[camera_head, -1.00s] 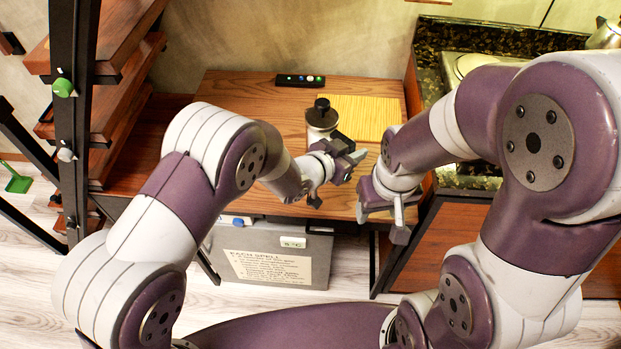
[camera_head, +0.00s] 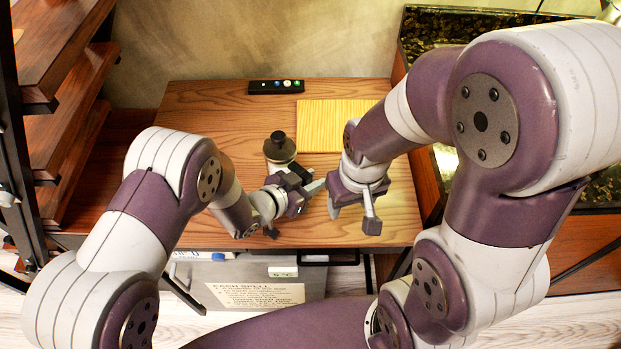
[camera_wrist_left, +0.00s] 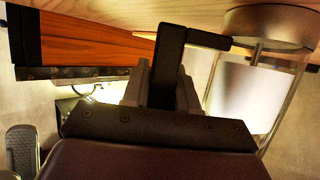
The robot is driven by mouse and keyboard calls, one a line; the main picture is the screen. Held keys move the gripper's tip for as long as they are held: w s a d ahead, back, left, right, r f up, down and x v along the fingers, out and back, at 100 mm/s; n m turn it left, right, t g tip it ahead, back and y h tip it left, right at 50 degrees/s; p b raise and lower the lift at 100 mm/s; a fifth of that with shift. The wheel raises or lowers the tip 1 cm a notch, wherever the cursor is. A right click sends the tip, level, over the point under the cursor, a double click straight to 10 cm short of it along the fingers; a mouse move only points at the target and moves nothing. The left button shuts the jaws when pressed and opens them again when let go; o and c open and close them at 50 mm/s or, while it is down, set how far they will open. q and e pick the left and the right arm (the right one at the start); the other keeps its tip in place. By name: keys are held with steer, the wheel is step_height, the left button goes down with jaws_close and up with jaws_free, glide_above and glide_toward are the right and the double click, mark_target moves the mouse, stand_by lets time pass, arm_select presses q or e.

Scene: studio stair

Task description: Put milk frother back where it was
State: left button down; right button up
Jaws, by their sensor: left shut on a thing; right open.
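The milk frother (camera_head: 280,151) is a clear jar with a dark round lid and black knob. In the head view it is upright over the wooden table, left of the yellow mat. My left gripper (camera_head: 303,189) is shut on its black handle, on the near side of the jar. In the left wrist view, which is upside down, the handle (camera_wrist_left: 168,65) is between the fingers and the glass jar (camera_wrist_left: 245,95) has its metal base close to the wood; I cannot tell whether it touches. My right gripper (camera_head: 352,208) is open and empty, to the right.
The yellow ribbed mat (camera_head: 320,115) lies at the back right of the table (camera_head: 200,130). A black remote-like strip (camera_head: 276,87) lies at the back. The table's left side is clear.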

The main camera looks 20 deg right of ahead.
arm_select(q)
steer(key=shift+w+d, duration=0.15)
steer(key=shift+w, duration=0.1)
steer(key=c, duration=1.1)
jaws_free()
steer(key=shift+s, duration=0.1)
steer(key=shift+o, duration=1.1)
steer(key=shift+s+a+r, duration=0.2)
steer(key=shift+s+a, duration=0.05)
steer(key=shift+a, duration=0.1)
steer(key=shift+w+d+f, duration=0.1)
steer(key=shift+w, duration=0.05)
steer(key=v, duration=1.2)
steer(key=w+a+r+n+y, duration=0.1)
steer(key=w+a+n+y, duration=0.15)
steer(key=a+y, duration=0.4)
steer(key=w+a+r+n+y, duration=0.1)
steer(key=a+n+y, duration=0.25)
steer(key=a, duration=0.55)
steer(key=s+a+r+n+g+y, duration=0.1)
steer(key=s+a+r+n+g, duration=0.1)
steer(key=s, duration=0.3)
steer(key=s+a+r+n+g, duration=0.2)
steer(key=s+a+n+g, duration=0.1)
steer(key=s+a+n, duration=0.1)
steer(key=s+a, duration=0.1)
steer(key=s, duration=0.1)
steer(key=shift+s+a+y+p, duration=0.3)
steer(key=shift+a+y+p, duration=0.05)
steer(key=shift+y+p, duration=0.05)
